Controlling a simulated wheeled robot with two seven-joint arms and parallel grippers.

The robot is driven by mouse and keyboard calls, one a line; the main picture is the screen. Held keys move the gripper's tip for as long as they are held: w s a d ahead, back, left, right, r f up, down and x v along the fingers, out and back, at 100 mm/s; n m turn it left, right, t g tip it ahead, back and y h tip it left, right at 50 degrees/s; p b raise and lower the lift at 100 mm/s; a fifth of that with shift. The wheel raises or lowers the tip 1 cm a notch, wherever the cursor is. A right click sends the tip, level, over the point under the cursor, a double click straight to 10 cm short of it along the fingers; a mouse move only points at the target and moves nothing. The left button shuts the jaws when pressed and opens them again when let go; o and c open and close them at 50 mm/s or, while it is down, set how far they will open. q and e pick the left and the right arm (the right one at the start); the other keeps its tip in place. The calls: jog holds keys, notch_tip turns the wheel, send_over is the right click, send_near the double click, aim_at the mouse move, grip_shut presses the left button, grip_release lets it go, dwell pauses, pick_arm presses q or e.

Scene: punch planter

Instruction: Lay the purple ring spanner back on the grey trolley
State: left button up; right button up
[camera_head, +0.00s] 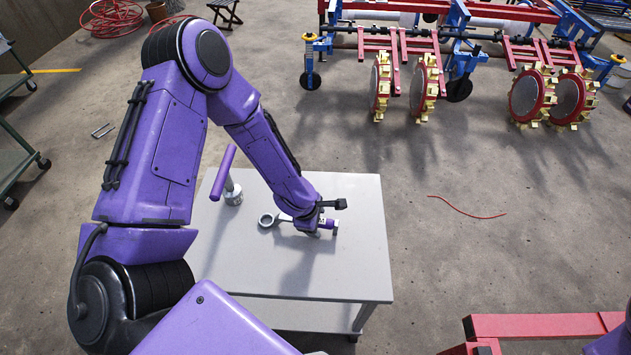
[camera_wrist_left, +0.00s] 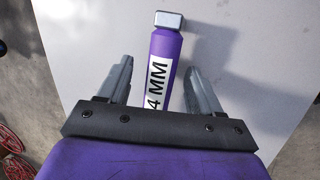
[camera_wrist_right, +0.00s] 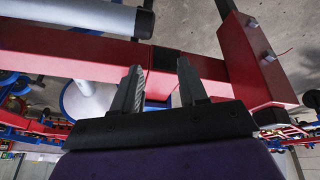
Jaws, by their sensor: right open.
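The purple ring spanner lies on top of the grey trolley (camera_head: 335,278), with its metal ring end (camera_head: 267,220) showing in the head view and part of its handle hidden under my left gripper (camera_head: 317,230). In the left wrist view the purple handle (camera_wrist_left: 163,57) carries a white label ending in "4 MM" and has a metal end cap. The left gripper's fingers (camera_wrist_left: 160,68) are open on either side of the handle, with a gap showing at each side. My right gripper (camera_wrist_right: 160,66) is open and empty, close to a red frame.
A purple-handled tool with a metal head (camera_head: 233,194) stands on the trolley left of the spanner. The red frame (camera_head: 540,326) is at lower right. The planter with toothed wheels (camera_head: 424,88) stands behind. A red wire (camera_head: 465,209) lies on the floor. The trolley's front is clear.

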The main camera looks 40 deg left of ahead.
pick_arm(q)
jog(key=p+v, duration=0.2)
jog(key=v, duration=0.8)
jog(key=shift+r, duration=0.25)
jog(key=shift+s, duration=0.1)
